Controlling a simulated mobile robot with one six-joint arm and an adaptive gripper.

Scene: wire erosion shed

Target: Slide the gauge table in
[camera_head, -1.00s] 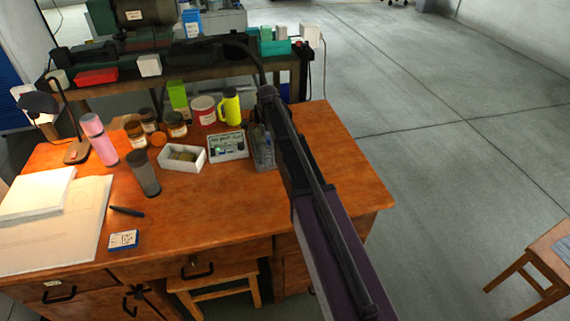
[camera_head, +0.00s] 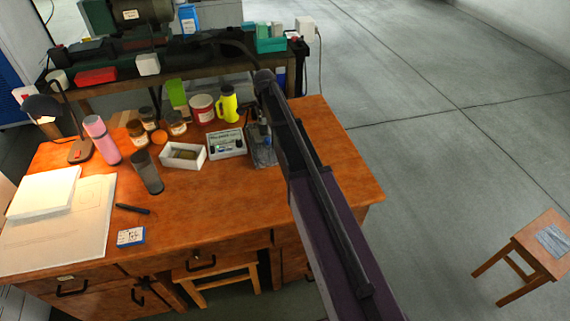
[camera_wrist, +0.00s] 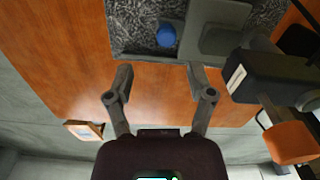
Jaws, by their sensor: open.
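In the wrist view, a grey speckled plate (camera_wrist: 133,37) lies on the wooden desk with a round blue piece (camera_wrist: 166,34) and a flat grey block (camera_wrist: 222,38) on it. I cannot tell which part is the gauge table. My gripper (camera_wrist: 159,76) is open and empty, its two fingers apart and pointing at the plate's near edge; I cannot tell whether they touch it. In the head view, a grey fixture (camera_head: 262,152) stands on the desk beside my arm, partly hidden by it. My gripper cannot be made out there.
On the desk (camera_head: 230,195) are a white open box (camera_head: 171,165), a small boxed set (camera_head: 226,144), a yellow flask (camera_head: 228,105), a dark tumbler (camera_head: 147,175) and several jars. A dark bench stands behind. A stool (camera_head: 527,262) is at the right, with free floor around it.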

